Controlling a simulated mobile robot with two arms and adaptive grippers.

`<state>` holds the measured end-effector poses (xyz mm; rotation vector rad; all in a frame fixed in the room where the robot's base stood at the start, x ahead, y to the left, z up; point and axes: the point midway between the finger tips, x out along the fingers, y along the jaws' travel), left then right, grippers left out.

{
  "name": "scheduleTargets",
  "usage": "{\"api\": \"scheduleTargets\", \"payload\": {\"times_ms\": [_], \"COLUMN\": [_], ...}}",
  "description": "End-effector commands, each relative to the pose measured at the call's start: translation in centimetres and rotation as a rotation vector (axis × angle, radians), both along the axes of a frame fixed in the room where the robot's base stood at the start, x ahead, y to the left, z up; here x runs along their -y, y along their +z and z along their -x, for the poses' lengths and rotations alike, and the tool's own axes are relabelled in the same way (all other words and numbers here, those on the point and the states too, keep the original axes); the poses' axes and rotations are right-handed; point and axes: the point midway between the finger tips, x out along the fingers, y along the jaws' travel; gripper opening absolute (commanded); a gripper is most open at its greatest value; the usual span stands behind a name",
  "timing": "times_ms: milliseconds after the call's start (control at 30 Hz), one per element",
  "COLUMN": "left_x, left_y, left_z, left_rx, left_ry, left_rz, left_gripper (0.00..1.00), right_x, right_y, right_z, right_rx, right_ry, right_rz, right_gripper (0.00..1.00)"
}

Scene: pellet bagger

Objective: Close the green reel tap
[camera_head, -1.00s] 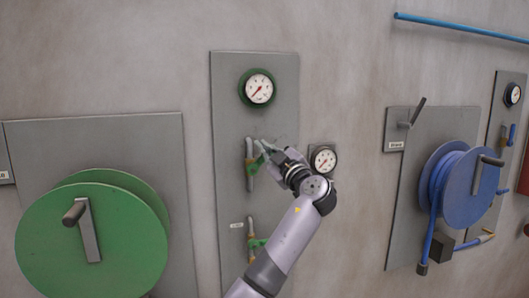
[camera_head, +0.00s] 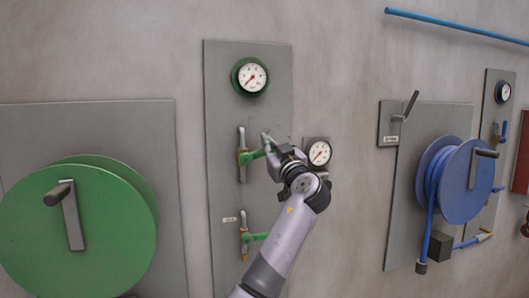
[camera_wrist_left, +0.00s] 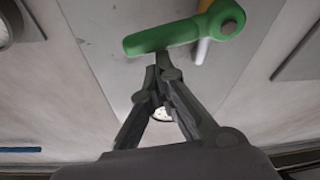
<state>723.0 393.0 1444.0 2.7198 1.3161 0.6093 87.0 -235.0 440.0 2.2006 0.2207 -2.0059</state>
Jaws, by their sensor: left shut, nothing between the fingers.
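The upper tap with a green lever (camera_head: 252,156) sits on a grey panel (camera_head: 222,105) beside the green reel (camera_head: 75,230). Its lever points right, across the upright pipe (camera_head: 241,140). A second tap with a green lever (camera_head: 255,237) sits lower on the panel, its lever also pointing right. My left gripper (camera_head: 267,142) is at the free end of the upper lever. In the left wrist view the shut fingertips (camera_wrist_left: 158,72) are just below the green lever (camera_wrist_left: 165,37), with nothing between them; whether they touch it I cannot tell. My right gripper is not in view.
A green-rimmed gauge (camera_head: 250,76) is above the tap, and a second gauge (camera_head: 318,152) is right of my gripper. A blue hose reel (camera_head: 460,180) hangs farther right. Bare wall (camera_head: 345,80) lies between the panels.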

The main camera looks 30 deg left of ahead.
Motion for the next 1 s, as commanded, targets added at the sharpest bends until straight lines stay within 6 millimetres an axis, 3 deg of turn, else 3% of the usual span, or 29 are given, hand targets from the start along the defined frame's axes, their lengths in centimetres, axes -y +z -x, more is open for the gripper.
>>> {"api": "scheduleTargets", "payload": {"times_ms": [100,400,1000], "left_x": [0.2,0.6,0.6], "left_y": [-0.9,-1.5,-1.6], "left_z": [-0.3,-0.7,-0.7], "left_rx": [-0.06,-0.095,-0.095], "left_ry": [-0.001,0.0,0.0], "left_rz": [-0.051,-0.079,-0.078], "left_gripper": [0.0,0.0,0.0], "right_x": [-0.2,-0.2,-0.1], "right_y": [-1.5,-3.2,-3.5], "right_z": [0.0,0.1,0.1], "right_rx": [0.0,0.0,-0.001], "right_ry": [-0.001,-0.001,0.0], "right_rz": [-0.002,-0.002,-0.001], "right_gripper": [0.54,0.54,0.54]}}
